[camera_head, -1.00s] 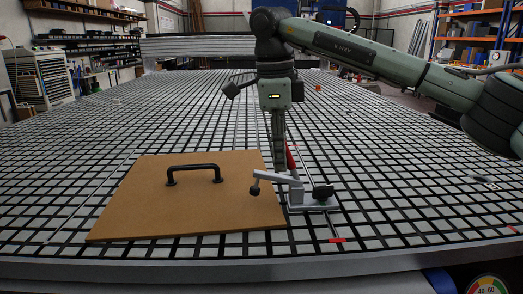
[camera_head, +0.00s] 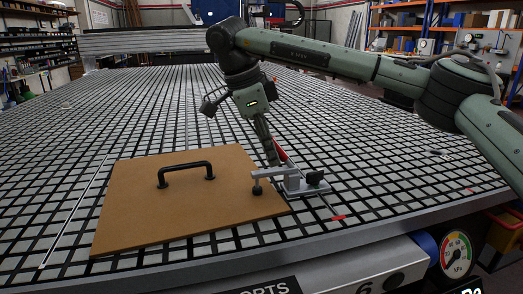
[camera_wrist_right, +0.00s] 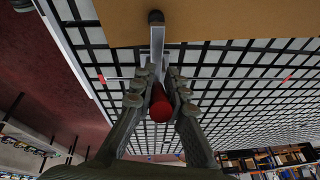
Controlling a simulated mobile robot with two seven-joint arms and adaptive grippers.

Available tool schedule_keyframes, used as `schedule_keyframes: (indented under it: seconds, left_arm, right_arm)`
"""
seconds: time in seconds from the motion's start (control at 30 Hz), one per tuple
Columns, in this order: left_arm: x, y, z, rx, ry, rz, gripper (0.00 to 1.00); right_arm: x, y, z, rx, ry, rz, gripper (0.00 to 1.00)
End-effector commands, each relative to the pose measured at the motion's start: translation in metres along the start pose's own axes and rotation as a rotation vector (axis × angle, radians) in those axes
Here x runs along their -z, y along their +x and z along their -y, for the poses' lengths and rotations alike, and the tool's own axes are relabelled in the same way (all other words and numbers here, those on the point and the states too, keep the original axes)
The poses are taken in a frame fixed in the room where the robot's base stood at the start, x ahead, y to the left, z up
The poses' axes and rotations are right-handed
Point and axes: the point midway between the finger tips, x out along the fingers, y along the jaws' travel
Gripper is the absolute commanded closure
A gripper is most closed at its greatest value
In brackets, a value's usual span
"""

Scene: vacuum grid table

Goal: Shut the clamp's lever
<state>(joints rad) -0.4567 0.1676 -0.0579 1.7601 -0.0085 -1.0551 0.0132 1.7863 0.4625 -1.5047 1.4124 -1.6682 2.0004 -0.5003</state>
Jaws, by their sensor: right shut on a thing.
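The clamp (camera_head: 307,187) stands at the right edge of the brown board (camera_head: 135,220). Its metal arm reaches left over the board, with a dark tip (camera_head: 257,189) close to the surface; contact is unclear. The clamp's red lever (camera_head: 280,150) rises beside my right gripper (camera_head: 272,158), leaning up and left. In the right wrist view the red lever (camera_wrist_right: 160,106) lies between the two fingers of my right gripper (camera_wrist_right: 157,80), which is shut on it. The metal arm and dark tip (camera_wrist_right: 156,17) lie beyond. My left gripper is out of view.
A black handle (camera_head: 186,172) is fixed on the board. The gridded table (camera_head: 400,180) is largely clear behind and right of the clamp. A red mark (camera_head: 338,218) lies near the front edge, and a pressure gauge (camera_head: 456,252) hangs below it.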

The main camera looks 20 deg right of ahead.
Motion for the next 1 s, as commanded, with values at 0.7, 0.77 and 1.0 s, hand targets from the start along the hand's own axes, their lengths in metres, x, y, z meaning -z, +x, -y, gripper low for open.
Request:
schedule_keyframes:
  seconds: [0.7,0.77,1.0]
  left_arm:
    - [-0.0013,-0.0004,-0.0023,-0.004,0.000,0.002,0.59]
    - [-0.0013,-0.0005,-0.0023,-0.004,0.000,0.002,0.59]
    - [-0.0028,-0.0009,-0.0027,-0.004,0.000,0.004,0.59]
  right_arm:
    - [0.0030,0.0016,0.0003,0.003,-0.003,-0.010,0.68]
    - [0.0030,0.0017,0.0003,0.002,-0.003,-0.010,0.64]
    - [0.0033,0.0016,0.0004,0.002,-0.002,-0.010,0.64]
